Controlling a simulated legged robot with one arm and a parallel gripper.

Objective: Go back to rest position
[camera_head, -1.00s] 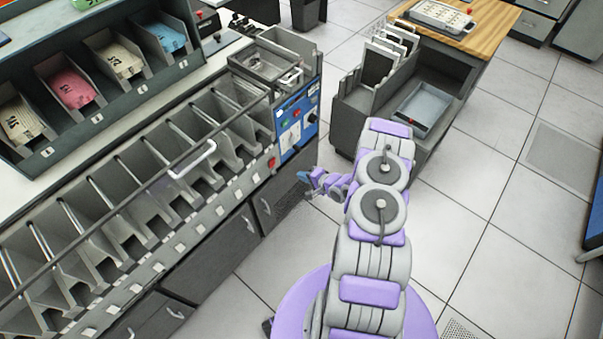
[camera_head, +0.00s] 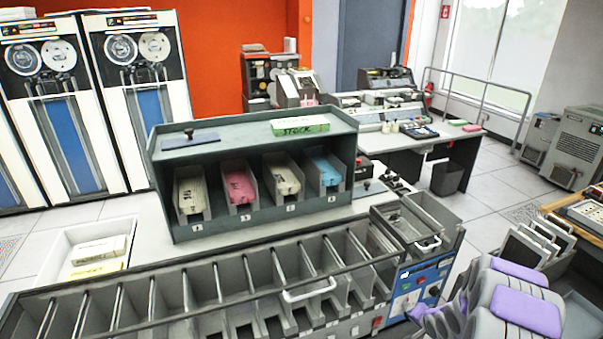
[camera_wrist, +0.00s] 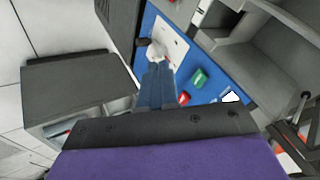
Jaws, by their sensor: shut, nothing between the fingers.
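My gripper (camera_wrist: 157,85) shows in the wrist view with its blue fingers together and nothing between them. The fingers point at the blue control panel (camera_wrist: 218,88), overlapping its white plate in the picture; I cannot tell whether they touch. A green button (camera_wrist: 199,78) and a red button (camera_wrist: 184,98) lie just right of the fingers.
The card sorter (camera_head: 200,283) with its row of slots fills the front. A card rack (camera_head: 262,229) with several coloured card stacks stands behind it. A wooden table (camera_head: 560,203) and a grey unit with upright frames (camera_head: 530,255) are close to my arm. Floor (camera_head: 500,180) is clear beyond.

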